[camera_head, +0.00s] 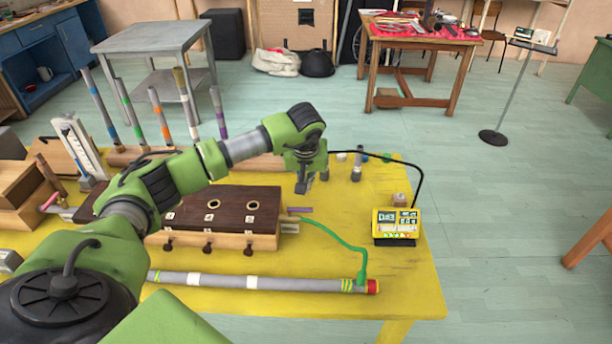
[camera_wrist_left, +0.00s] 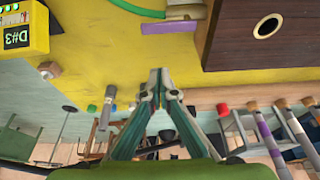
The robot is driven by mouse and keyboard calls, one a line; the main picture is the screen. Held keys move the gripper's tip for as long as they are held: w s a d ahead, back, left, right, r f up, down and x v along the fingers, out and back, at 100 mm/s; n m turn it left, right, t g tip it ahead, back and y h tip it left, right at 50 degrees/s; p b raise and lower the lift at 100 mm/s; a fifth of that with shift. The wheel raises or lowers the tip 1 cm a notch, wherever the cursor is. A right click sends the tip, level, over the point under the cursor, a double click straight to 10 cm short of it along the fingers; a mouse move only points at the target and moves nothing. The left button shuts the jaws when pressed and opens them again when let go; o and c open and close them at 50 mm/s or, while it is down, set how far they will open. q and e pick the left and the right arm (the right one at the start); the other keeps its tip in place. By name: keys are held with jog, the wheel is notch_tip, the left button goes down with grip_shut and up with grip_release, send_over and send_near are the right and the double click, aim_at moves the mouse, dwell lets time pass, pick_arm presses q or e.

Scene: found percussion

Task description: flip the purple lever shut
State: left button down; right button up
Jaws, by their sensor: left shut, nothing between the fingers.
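The purple lever (camera_head: 300,210) is a small flat bar just off the right end of the dark-topped wooden box (camera_head: 232,200). It lies low and roughly level, pointing right. In the left wrist view the purple lever (camera_wrist_left: 170,27) shows at the top, beside the box's dark edge and a green hose. My left gripper (camera_head: 311,188) is above the yellow table, behind the lever and apart from it. Its fingertips (camera_wrist_left: 156,78) are together with nothing between them. My right gripper is in neither view.
A green hose (camera_head: 340,240) curves from near the lever to a long grey tube (camera_head: 250,283) along the table front. A yellow tuner (camera_head: 397,224) stands to the right with a black cable. A small wooden block (camera_head: 399,199) is behind it.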

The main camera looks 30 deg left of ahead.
pick_arm(q)
jog(key=f+p, duration=0.1)
jog(key=s+d+f+p, duration=0.1)
jog(key=s+f+p, duration=0.1)
jog(key=f, duration=0.1)
jog(key=shift+s+d+f, duration=0.1)
jog(key=shift+d, duration=0.05)
dwell(0.4)
